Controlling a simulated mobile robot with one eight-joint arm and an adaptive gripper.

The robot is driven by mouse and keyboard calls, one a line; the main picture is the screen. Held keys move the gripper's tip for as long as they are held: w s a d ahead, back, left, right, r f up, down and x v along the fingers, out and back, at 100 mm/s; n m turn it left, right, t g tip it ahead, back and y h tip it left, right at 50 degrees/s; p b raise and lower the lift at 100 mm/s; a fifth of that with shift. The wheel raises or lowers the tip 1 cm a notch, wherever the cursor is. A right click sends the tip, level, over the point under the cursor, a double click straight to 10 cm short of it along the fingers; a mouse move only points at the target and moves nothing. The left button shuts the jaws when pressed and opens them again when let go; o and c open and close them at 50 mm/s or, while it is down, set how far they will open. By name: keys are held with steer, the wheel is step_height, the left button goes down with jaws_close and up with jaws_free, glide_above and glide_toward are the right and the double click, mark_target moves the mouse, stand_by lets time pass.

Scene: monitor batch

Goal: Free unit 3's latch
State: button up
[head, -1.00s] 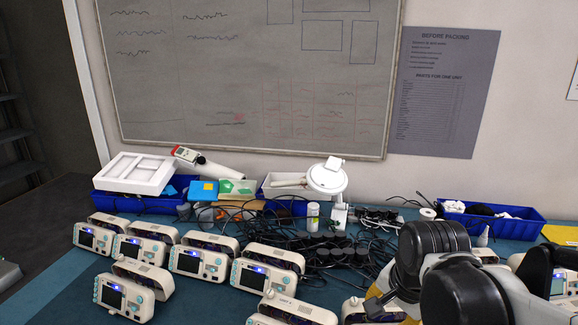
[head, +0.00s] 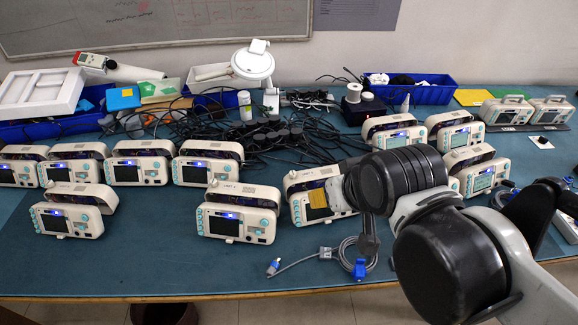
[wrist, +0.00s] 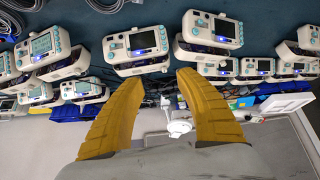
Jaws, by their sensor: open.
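The front row holds three cream monitor units: one at left (head: 68,212), one in the middle (head: 238,213) and one at right (head: 300,208), partly hidden by my arm. Their number labels are too small to read surely, and I cannot make out a latch. My gripper (wrist: 158,80) is open and empty in the wrist view, its yellow fingers apart. The right front unit also shows there (wrist: 132,48), beyond the fingertips and apart from them. In the head view a yellow finger (head: 318,199) shows before that unit; my arm hides the rest.
More monitors stand behind at left (head: 140,162) and right (head: 394,132). Tangled black cables (head: 260,135) fill the back middle. A grey cable with a blue connector (head: 360,268) lies near the table's front edge. The front left tabletop is clear.

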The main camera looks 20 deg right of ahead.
stand_by(0.3)
steer(key=m+g+p, duration=0.3)
steer(key=m+g, duration=0.4)
steer(key=m, duration=0.7)
glide_above(293, 172)
step_height(293, 172, down, 10)
steer(key=shift+m, duration=0.3)
step_height(293, 172, down, 11)
steer(key=b, duration=0.3)
steer(key=shift+s+r+b, duration=0.1)
steer(key=shift+b, duration=0.2)
jaws_close()
